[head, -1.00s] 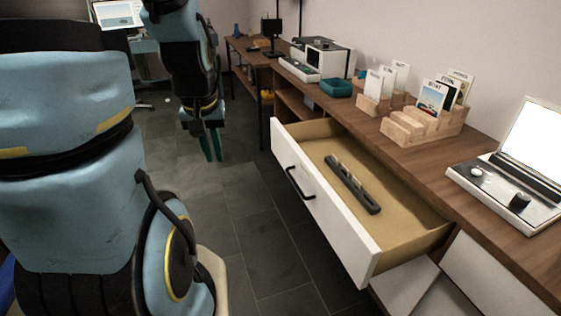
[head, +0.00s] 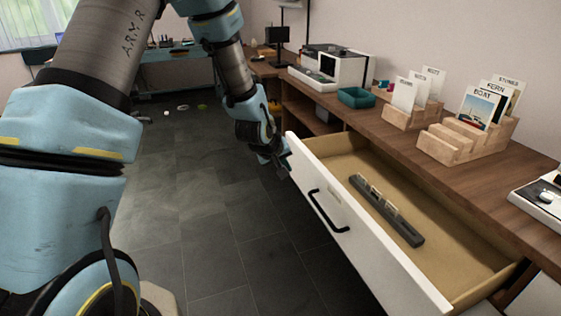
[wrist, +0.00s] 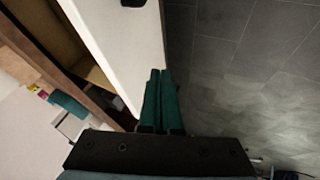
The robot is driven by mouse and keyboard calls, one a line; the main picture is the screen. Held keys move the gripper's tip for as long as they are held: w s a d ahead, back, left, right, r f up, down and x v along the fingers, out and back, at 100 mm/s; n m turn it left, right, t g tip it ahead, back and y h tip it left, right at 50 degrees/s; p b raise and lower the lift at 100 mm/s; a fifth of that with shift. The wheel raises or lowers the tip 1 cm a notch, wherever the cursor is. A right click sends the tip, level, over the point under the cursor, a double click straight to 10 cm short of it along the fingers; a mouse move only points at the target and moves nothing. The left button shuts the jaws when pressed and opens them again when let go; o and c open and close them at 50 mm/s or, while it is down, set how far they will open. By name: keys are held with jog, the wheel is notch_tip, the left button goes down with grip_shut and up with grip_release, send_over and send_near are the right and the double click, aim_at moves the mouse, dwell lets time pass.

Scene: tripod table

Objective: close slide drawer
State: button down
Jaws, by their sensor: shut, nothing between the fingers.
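The drawer (head: 372,240) with a white front and a black bar handle (head: 327,211) is pulled out from the wooden counter. Inside it lies a long dark slotted holder (head: 386,210) with small clear pieces. My gripper (head: 284,172) is at the far end of the drawer front, on its outer side; I cannot tell from the head view whether it touches. In the wrist view, my gripper's green fingers (wrist: 161,78) are together and empty, close beside the white drawer front (wrist: 130,45). Part of the black handle shows at the top edge there.
The counter (head: 385,122) carries wooden card holders (head: 465,140), a teal bin (head: 357,97), a white machine (head: 335,66) and a white device (head: 543,197) at right. Grey tiled floor (head: 215,230) in front of the drawer is clear.

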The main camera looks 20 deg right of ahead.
jog(key=shift+w+d+f+p, duration=0.2)
jog(key=shift+d+f, duration=0.3)
jog(key=shift+d, duration=0.5)
jog(key=shift+w+d+f+p, duration=0.2)
jog(key=shift+d+f, duration=0.35)
jog(key=shift+d, duration=0.45)
jog(key=shift+w+d+f+p, duration=0.15)
jog(key=shift+d+f, duration=0.35)
jog(key=shift+d, duration=0.5)
